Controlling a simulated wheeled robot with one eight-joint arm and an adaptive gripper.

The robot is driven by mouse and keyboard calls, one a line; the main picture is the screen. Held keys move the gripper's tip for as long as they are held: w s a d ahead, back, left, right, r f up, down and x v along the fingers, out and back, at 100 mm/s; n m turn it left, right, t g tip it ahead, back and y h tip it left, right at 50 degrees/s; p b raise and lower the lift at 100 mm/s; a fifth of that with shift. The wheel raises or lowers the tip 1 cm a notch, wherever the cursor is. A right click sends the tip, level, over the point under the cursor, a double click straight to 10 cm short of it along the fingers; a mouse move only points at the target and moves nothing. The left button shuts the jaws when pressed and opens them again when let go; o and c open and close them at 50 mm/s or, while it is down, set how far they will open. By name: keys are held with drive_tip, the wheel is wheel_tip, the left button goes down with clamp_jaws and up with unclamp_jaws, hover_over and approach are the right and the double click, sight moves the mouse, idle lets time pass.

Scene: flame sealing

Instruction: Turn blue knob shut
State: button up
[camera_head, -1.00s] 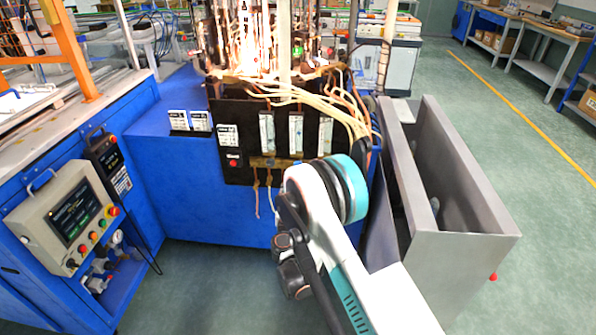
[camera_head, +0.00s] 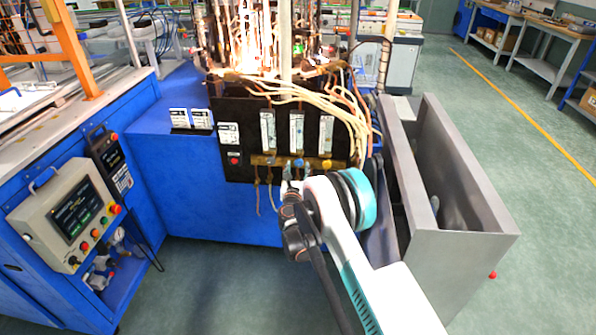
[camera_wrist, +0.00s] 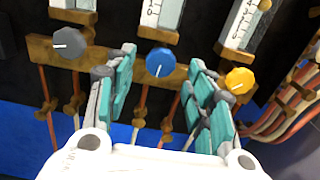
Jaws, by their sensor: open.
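The blue knob (camera_wrist: 160,62) sits in the middle of the brass manifold, with a white mark pointing downward. In the wrist view it lies between and just beyond the fingers of my gripper (camera_wrist: 160,88), which is open and empty. The fingers do not appear to touch the knob. The head view shows the blue knob (camera_head: 298,163) small, just above my gripper (camera_head: 290,184). A grey knob (camera_wrist: 70,43) is to the left and a yellow knob (camera_wrist: 239,80) to the right; the yellow one is close to my right finger.
Glass flowmeters (camera_head: 296,132) stand above the knobs on the black panel (camera_head: 243,110). Pale hoses (camera_head: 340,100) hang at the right, and tubes run below the manifold. Bright flames (camera_head: 245,55) burn above. A grey metal bin (camera_head: 465,245) stands to the right.

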drive_tip(key=shift+w, duration=0.95)
drive_tip(key=c, duration=1.1)
drive_tip(key=shift+o, duration=0.2)
